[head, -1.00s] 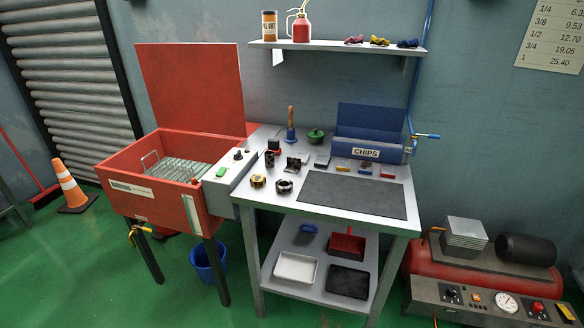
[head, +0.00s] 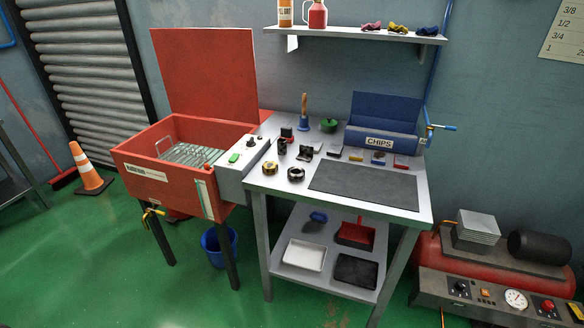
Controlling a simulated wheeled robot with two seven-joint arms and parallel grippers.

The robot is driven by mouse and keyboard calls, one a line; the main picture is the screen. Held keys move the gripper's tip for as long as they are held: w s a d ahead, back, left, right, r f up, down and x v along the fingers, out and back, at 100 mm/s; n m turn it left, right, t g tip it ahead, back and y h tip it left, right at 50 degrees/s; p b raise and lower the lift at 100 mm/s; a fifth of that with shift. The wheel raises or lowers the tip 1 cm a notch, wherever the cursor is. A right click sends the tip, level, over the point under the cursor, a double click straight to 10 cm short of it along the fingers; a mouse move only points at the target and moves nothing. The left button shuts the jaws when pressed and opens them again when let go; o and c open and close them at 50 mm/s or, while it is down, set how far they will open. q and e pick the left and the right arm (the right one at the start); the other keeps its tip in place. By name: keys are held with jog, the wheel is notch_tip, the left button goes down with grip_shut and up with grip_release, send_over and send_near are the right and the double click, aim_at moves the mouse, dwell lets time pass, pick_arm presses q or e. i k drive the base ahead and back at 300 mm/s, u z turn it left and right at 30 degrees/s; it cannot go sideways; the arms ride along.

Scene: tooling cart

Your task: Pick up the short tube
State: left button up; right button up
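Several small parts stand on the left half of the grey table (head: 300,200). A small dark upright cylinder (head: 282,147) stands near the table's back left. Two thick ring-shaped parts lie in front of it: one with brass colour (head: 270,168) and one dark (head: 296,174). A dark block-like part (head: 305,153) sits to their right. At this size I cannot tell for sure which of these is the short tube. Neither of my grippers is in view.
A dark mat (head: 364,185) covers the table's front right. The blue CHIPS bin (head: 381,134) stands behind it. A wooden-handled tool (head: 304,113) and a green item (head: 328,125) stand at the back. The red wash tank (head: 150,185) adjoins on the left. Green floor lies open in front.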

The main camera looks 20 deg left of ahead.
aim_at(282, 144)
jog(key=k, duration=0.65)
jog(key=z, duration=0.5)
jog(key=i, duration=1.35)
jog(key=u, duration=0.5)
